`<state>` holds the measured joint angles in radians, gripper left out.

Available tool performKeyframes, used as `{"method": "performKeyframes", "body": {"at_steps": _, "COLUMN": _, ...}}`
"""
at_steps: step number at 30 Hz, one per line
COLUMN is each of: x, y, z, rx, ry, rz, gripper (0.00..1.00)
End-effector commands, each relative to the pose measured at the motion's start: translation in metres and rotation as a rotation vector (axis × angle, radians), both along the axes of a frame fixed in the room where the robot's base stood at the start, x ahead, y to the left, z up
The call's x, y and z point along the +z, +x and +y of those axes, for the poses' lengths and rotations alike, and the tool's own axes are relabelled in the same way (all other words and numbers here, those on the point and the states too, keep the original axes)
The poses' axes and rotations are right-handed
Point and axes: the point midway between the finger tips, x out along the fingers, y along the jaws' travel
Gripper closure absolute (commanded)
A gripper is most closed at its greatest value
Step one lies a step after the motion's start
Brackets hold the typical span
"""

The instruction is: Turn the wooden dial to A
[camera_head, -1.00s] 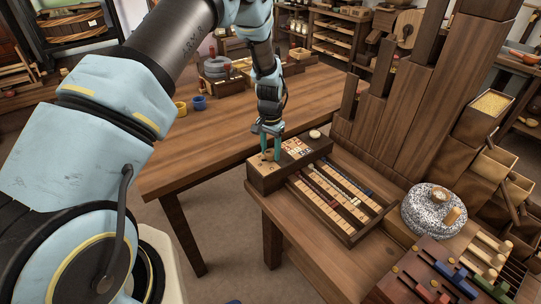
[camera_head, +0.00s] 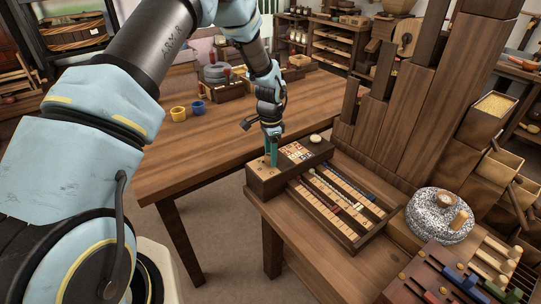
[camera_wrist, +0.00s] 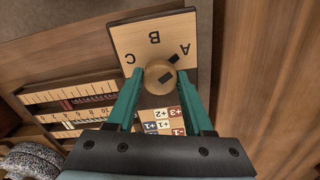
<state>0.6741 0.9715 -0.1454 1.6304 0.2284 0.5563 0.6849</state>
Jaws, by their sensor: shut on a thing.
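In the wrist view the round wooden dial (camera_wrist: 157,84) sits on a light plate (camera_wrist: 125,42) lettered C, B and A. Its dark pointer mark slants up and right, roughly toward the A (camera_wrist: 184,47); I cannot tell whether it lines up exactly. My gripper (camera_wrist: 160,80) has its teal fingers on both sides of the dial, shut on it. In the head view my gripper (camera_head: 270,157) reaches down to the left end of the wooden box (camera_head: 262,181), and its fingers hide most of the dial there.
Number tiles (camera_wrist: 160,121) lie beside the dial plate. A counting tray (camera_head: 357,234) with rows of beads is at the right of the box, and a round pale knob (camera_head: 315,138) is at its far end. A speckled millstone (camera_head: 437,216) stands further right. The long table (camera_head: 200,150) is mostly clear.

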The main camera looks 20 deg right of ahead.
Motion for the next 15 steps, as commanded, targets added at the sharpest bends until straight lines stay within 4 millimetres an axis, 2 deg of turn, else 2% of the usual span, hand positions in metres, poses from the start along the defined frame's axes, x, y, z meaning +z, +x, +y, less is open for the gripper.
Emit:
{"method": "performKeyframes", "body": {"at_steps": 11, "x": 0.0002, "y": 0.0001, "z": 0.0001, "rx": -0.005, "ry": 0.0, "rz": 0.0, "gripper": 1.0}}
{"method": "performKeyframes", "body": {"at_steps": 12, "x": 0.0001, "y": 0.0002, "z": 0.0001, "rx": -0.004, "ry": 0.0, "rz": 0.0, "gripper": 0.47}}
{"method": "performKeyframes", "body": {"at_steps": 15, "x": 0.0001, "y": 0.0002, "z": 0.0001, "rx": -0.004, "ry": 0.0, "rz": 0.0, "gripper": 0.36}}
